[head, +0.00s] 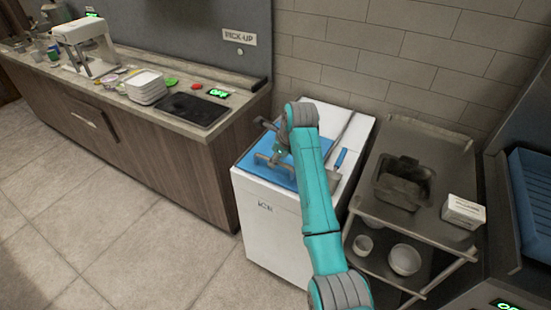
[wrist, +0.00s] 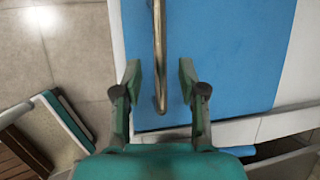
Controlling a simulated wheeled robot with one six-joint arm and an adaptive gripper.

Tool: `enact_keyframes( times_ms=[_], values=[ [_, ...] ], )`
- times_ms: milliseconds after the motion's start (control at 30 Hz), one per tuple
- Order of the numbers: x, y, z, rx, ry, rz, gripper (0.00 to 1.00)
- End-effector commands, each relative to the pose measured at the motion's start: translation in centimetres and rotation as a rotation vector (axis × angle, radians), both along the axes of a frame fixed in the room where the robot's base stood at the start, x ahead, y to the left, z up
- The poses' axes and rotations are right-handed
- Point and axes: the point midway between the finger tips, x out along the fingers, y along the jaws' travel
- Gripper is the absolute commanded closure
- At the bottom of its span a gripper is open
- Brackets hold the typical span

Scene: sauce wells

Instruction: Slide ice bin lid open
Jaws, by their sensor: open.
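The white ice bin (head: 268,222), marked ICE, stands between the counter and the steel cart. Its blue lid (head: 249,164) covers the left part of the top and also fills much of the wrist view (wrist: 235,60). A brass-coloured bar handle (wrist: 159,55) runs along the lid. My gripper (wrist: 160,78) is open above the lid, with one finger on each side of the handle's near end and a visible gap to each finger. In the head view my gripper (head: 277,152) is over the lid, and my arm hides part of the bin top.
A blue-handled tool (head: 341,158) lies on the bin's right side. The steel cart (head: 367,225) at right holds a dark pan (head: 403,182), a white box (head: 463,211) and bowls below. The wooden counter (head: 165,150) is at left. The floor in front is clear.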

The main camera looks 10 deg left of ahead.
Motion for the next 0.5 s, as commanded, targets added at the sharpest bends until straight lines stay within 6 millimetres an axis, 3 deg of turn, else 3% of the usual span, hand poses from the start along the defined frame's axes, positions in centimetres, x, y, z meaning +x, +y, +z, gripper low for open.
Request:
enact_keyframes(
  times_ms=[200,500],
  values=[
    [0.45,0.46,-1.29,0.001,-0.001,0.000,0.59],
    [0.49,0.49,-1.40,0.001,-0.001,0.000,0.61]
  ],
)
